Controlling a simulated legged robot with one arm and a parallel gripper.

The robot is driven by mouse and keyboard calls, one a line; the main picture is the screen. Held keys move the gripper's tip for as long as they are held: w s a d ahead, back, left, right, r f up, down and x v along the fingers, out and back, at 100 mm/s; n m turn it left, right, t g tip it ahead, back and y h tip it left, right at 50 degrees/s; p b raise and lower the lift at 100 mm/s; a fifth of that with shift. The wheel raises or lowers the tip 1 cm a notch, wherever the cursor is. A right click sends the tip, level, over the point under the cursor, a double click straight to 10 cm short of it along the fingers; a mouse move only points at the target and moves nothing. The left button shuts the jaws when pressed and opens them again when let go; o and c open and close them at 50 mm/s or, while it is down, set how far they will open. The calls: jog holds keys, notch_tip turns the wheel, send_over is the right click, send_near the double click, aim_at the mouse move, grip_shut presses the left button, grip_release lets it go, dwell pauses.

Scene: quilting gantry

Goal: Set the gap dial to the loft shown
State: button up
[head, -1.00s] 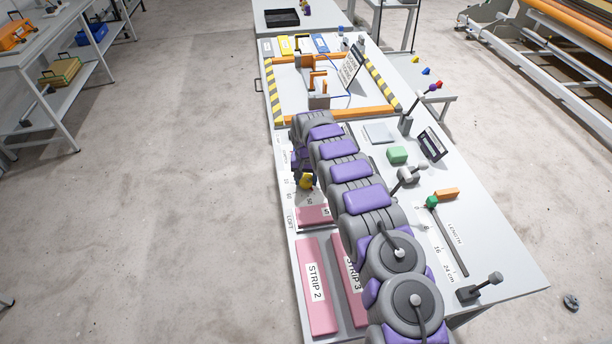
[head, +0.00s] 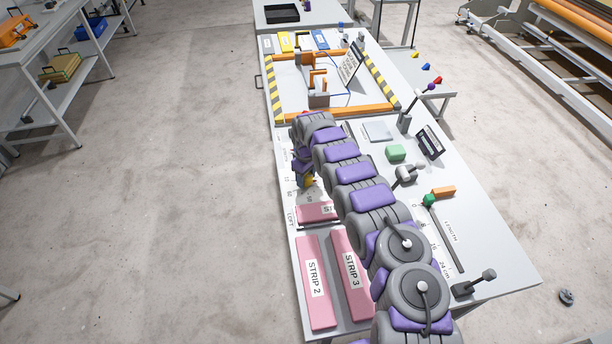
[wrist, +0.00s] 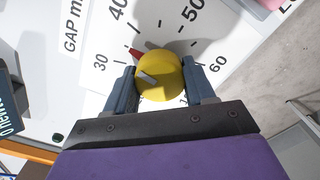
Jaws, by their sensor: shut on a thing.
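The yellow gap dial (wrist: 160,78) sits between the two fingers of my gripper (wrist: 162,84) in the wrist view, with a finger on each side. A red pointer (wrist: 136,53) sticks out from its upper left, toward the scale between 30 and 40. A grey bar shows on the knob's face. The scale plate (wrist: 88,48) reads "GAP" and carries 30, 40, 50 and 60. In the head view the dial (head: 308,181) is a small yellow patch below my gripper, partly hidden by it. A pink strip (head: 316,213) lies near the "LOFT" lettering, its right end hidden by my arm.
Pink STRIP 2 (head: 316,290) and STRIP 3 (head: 350,276) lie at the near end. An orange-framed area with striped edges (head: 272,92) is beyond.

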jog(key=n, duration=0.3)
jog(key=shift+w+a+r+n, duration=0.1)
jog(key=shift+w+r+n, duration=0.15)
jog(key=shift+n, duration=0.15)
jog(key=n, duration=0.4)
jog(key=shift+n, duration=0.3)
jog(key=n, duration=0.3)
jog(key=shift+r+n, duration=0.1)
jog(key=shift+n, duration=0.2)
jog(key=n, duration=0.3)
jog(key=shift+n, duration=0.3)
jog(key=n+b, duration=0.1)
jog(key=n, duration=0.3)
jog(key=shift+n, duration=0.3)
jog(key=n, duration=0.4)
jog(key=shift+n, duration=0.3)
